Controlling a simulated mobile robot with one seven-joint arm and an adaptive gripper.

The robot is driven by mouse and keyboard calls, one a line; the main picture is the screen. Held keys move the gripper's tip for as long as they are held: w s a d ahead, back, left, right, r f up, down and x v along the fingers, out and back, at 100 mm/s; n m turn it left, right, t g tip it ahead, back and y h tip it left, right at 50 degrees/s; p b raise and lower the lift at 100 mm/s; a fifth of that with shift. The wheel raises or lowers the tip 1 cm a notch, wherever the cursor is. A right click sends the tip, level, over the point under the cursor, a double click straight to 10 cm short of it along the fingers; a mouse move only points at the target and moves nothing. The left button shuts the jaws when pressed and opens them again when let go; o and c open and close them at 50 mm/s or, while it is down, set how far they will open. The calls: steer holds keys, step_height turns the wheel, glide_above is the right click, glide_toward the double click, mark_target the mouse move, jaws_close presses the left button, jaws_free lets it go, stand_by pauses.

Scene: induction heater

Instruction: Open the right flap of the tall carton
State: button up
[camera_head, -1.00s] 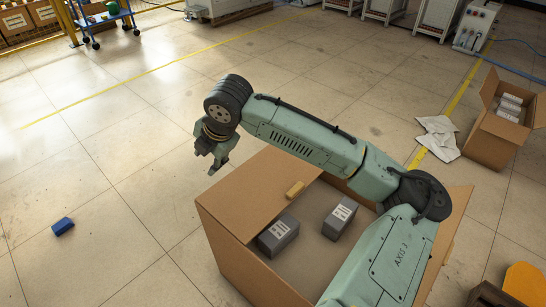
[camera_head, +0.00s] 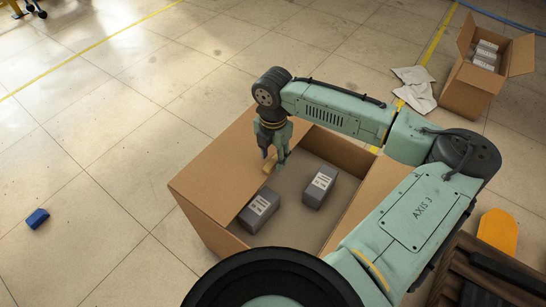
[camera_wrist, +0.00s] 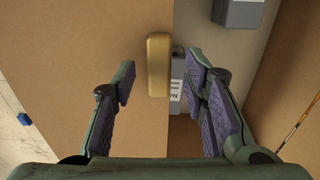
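A large brown carton (camera_head: 205,232) stands on the floor in front of me. Its left flap (camera_head: 213,172) lies across the left part of the top and bears a tan grip block (camera_head: 268,166) near its inner edge. A brown panel (camera_head: 378,188) on the right side is partly hidden by my arm, so its angle is unclear. My gripper (camera_head: 273,158) is over the grip block. In the wrist view, the open fingers (camera_wrist: 162,75) stand on either side of the grip block (camera_wrist: 158,55), with gaps on both sides.
Two grey boxes, a left one (camera_head: 258,212) and a right one (camera_head: 320,187), lie inside the large carton. A smaller open carton (camera_head: 470,85) and a white cloth (camera_head: 415,88) are at the back right. A blue block (camera_head: 37,218) lies on clear floor at left.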

steer(key=shift+f, duration=0.8)
steer(key=shift+c, duration=0.4)
jaws_close()
